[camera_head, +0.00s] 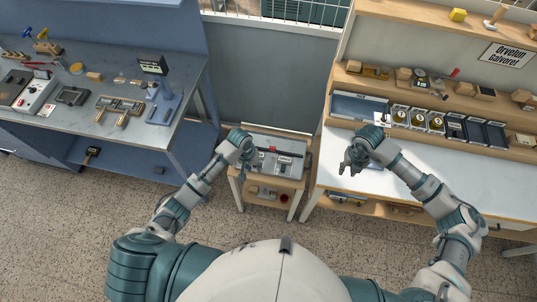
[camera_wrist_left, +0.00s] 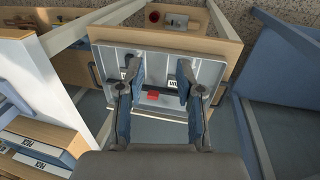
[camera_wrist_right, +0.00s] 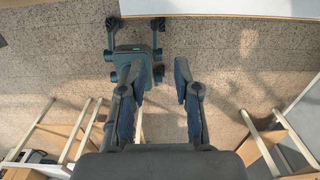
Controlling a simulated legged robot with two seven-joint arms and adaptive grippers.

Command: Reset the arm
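My left gripper (camera_head: 247,160) is over the small wooden stand (camera_head: 240,190) in the middle of the head view. In the left wrist view its two fingers (camera_wrist_left: 158,72) are apart, with nothing between them, above a grey tray (camera_wrist_left: 105,65). My right gripper (camera_head: 353,164) is near the left end of the white-topped bench (camera_head: 430,180). In the right wrist view its fingers (camera_wrist_right: 160,66) are apart and empty, with speckled floor and part of my own base beyond them.
The tray holds a red item (camera_wrist_left: 153,95) and small parts. A blue workbench (camera_head: 70,130) with tools and a stamping device (camera_head: 160,95) stands at the left. The right bench carries a row of small trays (camera_head: 418,120) and a shelf (camera_head: 380,85). Open floor lies around me.

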